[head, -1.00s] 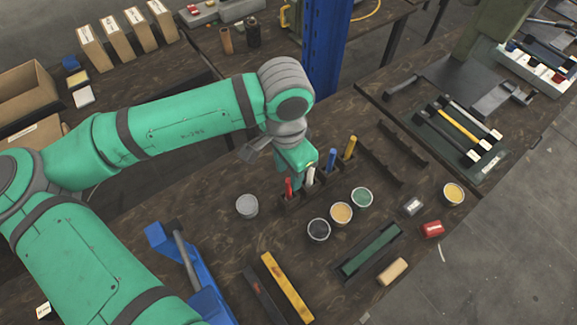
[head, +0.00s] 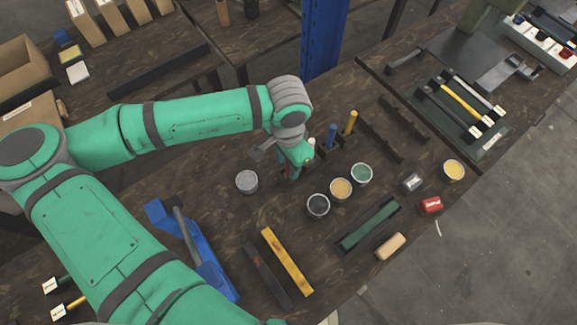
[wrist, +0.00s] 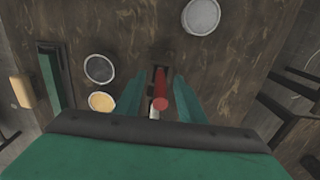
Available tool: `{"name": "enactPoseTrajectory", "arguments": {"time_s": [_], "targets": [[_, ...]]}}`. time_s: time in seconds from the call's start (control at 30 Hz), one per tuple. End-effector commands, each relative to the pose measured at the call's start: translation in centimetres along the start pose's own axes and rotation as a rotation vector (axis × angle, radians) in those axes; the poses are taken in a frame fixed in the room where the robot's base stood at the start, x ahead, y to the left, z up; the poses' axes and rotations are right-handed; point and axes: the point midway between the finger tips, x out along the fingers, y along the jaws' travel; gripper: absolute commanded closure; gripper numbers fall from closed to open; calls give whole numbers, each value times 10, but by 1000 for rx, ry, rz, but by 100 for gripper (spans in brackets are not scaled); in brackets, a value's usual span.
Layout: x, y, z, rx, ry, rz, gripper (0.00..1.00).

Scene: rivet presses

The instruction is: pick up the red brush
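The red brush (wrist: 160,90) stands handle up in a dark rack and shows between the two fingers of my gripper (wrist: 160,98) in the wrist view. The fingers are spread, with a gap on either side of the handle. In the head view my gripper (head: 292,168) is over the left end of the brush rack, and its fingers mostly hide the red brush. The white brush (head: 311,145) is beside the gripper. The blue brush (head: 331,133) and the yellow brush (head: 351,122) stand farther right.
A grey pot (head: 247,182) stands left of the gripper. A black pot (head: 318,205), a tan pot (head: 340,188) and a green pot (head: 362,173) stand in front of the rack. A blue tool (head: 190,245) lies front left. The bench between is partly clear.

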Motion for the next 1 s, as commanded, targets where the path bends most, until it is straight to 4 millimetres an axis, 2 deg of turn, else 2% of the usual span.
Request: {"name": "enactPoseTrajectory", "arguments": {"time_s": [0.3,0.43,0.47,0.8,1.0], "targets": [[6,0,0,1,0,-1,64],[6,0,0,1,0,-1,95],[6,0,0,1,0,-1,100],[4,-1,0,-1,1,-1,100],[-8,-1,1,-3,1,-2,100]]}}
